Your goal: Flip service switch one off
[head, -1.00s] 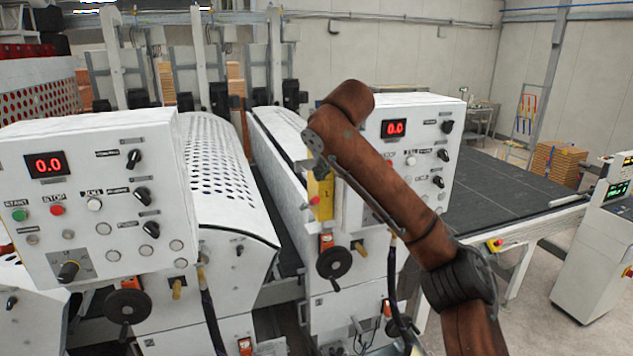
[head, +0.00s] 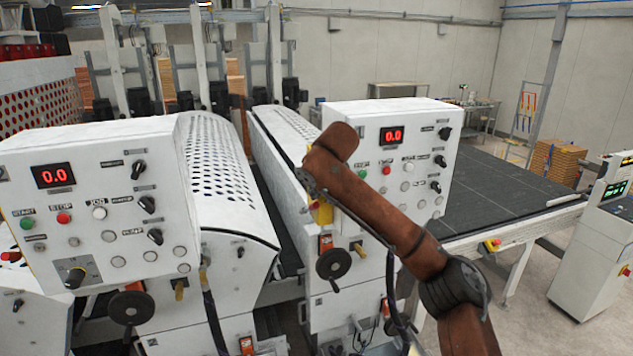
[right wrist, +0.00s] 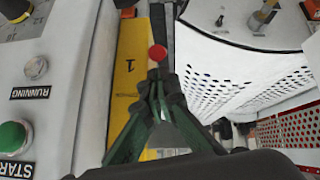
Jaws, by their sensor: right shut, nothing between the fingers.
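A yellow switch box (right wrist: 128,85) marked "1" fills the middle of the right wrist view, with a red ball knob (right wrist: 157,52) at its edge. My right gripper (right wrist: 158,82) is shut and empty. Its fingertips appear just below the knob in that view; I cannot tell whether they touch it. In the head view, part of the yellow box (head: 323,213) shows on the side of the right control console (head: 350,118), largely covered by my right arm. The knob is not clear there. My left gripper is not in view.
The right console has a display and buttons. A black handwheel (head: 332,265) sits below the yellow box. The left console (head: 100,150) and its perforated cover (head: 220,170) stand to the left. A dark conveyor table (head: 510,190) extends right.

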